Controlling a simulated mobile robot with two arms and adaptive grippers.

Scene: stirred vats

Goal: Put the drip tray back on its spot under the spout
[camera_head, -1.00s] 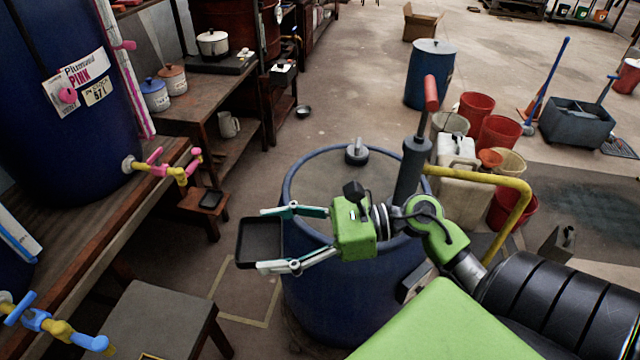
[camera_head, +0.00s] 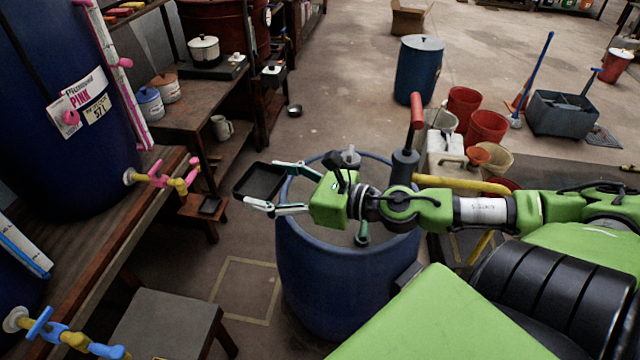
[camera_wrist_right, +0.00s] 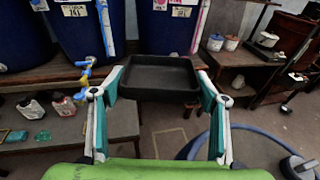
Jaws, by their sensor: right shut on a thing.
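My right gripper (camera_head: 278,190) is shut on the black drip tray (camera_head: 240,192), holding it by its sides in the air to the left of the blue open-top barrel. In the right wrist view the shallow, empty tray (camera_wrist_right: 158,91) is between both fingers (camera_wrist_right: 152,95) and looks about level. A spout with pink and yellow parts (camera_head: 160,179) is on the blue vat at left. A blue-and-yellow spout (camera_head: 62,333) is at lower left. A grey-topped stool (camera_head: 165,318) stands near that lower spout. My left gripper is out of view.
The blue barrel (camera_head: 330,295) stands under my right arm. A yellow outline (camera_head: 228,262) marks clear floor between barrel and grey stool. The wooden bench (camera_head: 90,260) edges the left side.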

